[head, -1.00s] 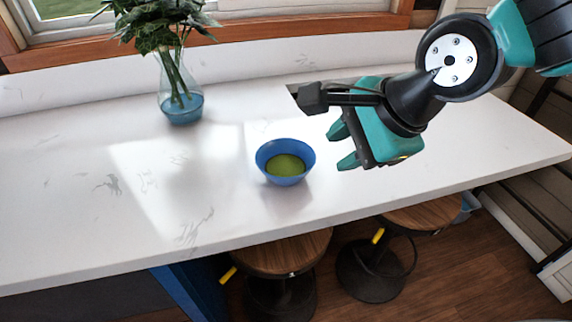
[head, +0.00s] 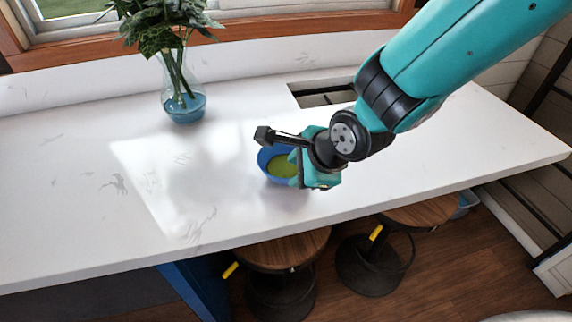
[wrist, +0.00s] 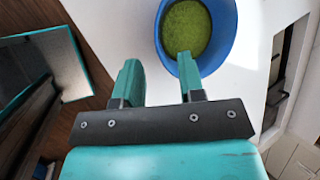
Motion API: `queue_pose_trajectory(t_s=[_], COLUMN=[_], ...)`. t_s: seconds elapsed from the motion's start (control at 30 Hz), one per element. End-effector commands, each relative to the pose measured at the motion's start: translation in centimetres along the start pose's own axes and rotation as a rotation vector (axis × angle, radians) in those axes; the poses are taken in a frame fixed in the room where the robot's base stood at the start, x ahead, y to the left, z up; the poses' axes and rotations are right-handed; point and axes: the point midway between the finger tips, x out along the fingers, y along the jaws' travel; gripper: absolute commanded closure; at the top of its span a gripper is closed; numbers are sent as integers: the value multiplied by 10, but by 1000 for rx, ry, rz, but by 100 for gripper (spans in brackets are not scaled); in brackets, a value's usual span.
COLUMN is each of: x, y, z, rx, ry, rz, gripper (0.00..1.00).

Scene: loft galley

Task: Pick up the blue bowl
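The blue bowl (head: 265,161) stands upright on the white counter with green contents (head: 281,167) in it. My gripper (head: 297,168) is at the bowl's right side in the head view and hides part of it. In the wrist view the bowl (wrist: 226,38) is at the top, beyond the fingers. My gripper (wrist: 158,68) is open there, with a gap between its two teal fingers. The right finger's tip overlaps the bowl's near rim and the left finger is outside the bowl. I cannot tell whether the right finger is inside the bowl or above it.
A glass vase (head: 184,108) with leafy stems stands at the back left of the counter (head: 70,200). A rectangular opening (head: 322,93) lies in the counter behind my arm. Stools (head: 285,252) stand below the front edge. The counter left of the bowl is clear.

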Motion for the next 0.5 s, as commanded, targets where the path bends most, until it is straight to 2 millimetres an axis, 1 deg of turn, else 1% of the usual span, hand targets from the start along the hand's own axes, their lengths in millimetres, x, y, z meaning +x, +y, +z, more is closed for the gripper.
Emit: queue_pose_trajectory(t_s=[0.17, 0.4, 0.5], x=[10, 41, 49], y=[0, 0, 0], z=[0, 0, -1], rx=[0, -1, -1], ry=[2, 1, 0], rz=[4, 3, 2], gripper=[64, 64, 64])
